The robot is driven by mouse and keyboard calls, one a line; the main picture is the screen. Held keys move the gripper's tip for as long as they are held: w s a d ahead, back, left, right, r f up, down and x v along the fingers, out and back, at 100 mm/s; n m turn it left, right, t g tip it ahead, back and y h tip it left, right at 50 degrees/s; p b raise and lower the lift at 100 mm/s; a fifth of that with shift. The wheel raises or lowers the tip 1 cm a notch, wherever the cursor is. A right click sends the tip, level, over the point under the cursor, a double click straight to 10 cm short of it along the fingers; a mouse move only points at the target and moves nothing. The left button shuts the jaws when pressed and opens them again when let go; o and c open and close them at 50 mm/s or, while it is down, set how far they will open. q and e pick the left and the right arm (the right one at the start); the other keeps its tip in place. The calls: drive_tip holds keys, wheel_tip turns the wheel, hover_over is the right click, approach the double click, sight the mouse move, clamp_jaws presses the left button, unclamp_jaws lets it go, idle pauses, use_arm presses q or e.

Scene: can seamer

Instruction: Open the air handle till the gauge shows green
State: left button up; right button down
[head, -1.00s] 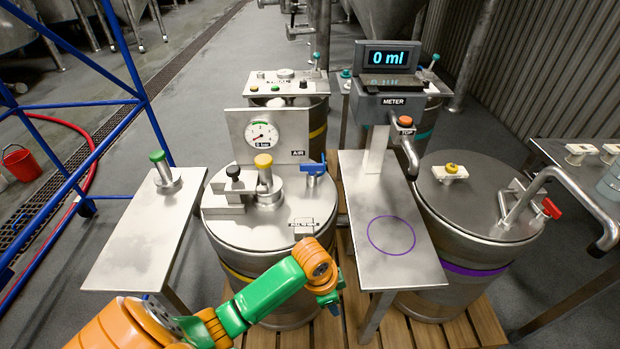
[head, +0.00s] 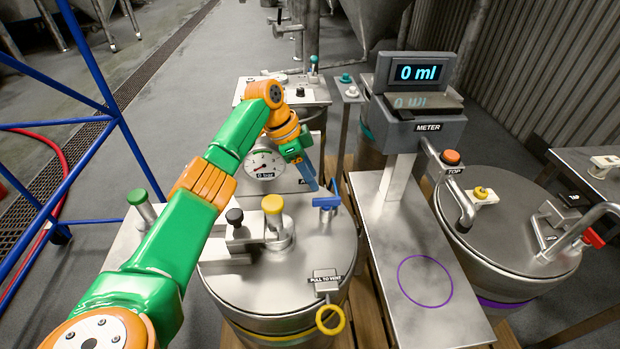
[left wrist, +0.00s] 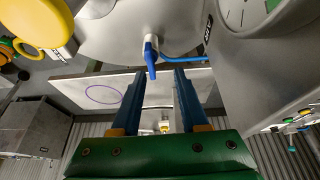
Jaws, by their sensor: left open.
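The blue air handle (head: 326,202) sits on the right of the keg's lid, below the gauge panel. It also shows in the left wrist view (left wrist: 151,60), just beyond and between my fingertips. The round gauge (head: 264,165) reads 0 bar; my arm covers part of its panel. My left gripper (head: 312,187) is open, pointing down just above the handle and apart from it. It also shows in the left wrist view (left wrist: 156,75), with nothing between its fingers. My right gripper is not in view.
A black knob (head: 234,216) and a yellow knob (head: 272,204) stand on the same lid, with a yellow pull ring (head: 330,319) at its front. The meter (head: 412,100) showing 0 ml rises at the right above a steel shelf (head: 390,195).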

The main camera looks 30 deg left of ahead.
sight(327, 198)
use_arm(q)
drive_tip(key=d+f, duration=0.4)
drive_tip(key=shift+w+f, duration=0.1)
drive_tip(key=shift+f, duration=0.15)
drive_tip(key=shift+w+a+f, duration=0.25)
drive_tip(key=shift+f, duration=0.2)
drive_tip(key=shift+s+d+r, duration=0.15)
drive_tip(key=shift+r, duration=0.05)
drive_tip(key=c, duration=0.6)
clamp_jaws()
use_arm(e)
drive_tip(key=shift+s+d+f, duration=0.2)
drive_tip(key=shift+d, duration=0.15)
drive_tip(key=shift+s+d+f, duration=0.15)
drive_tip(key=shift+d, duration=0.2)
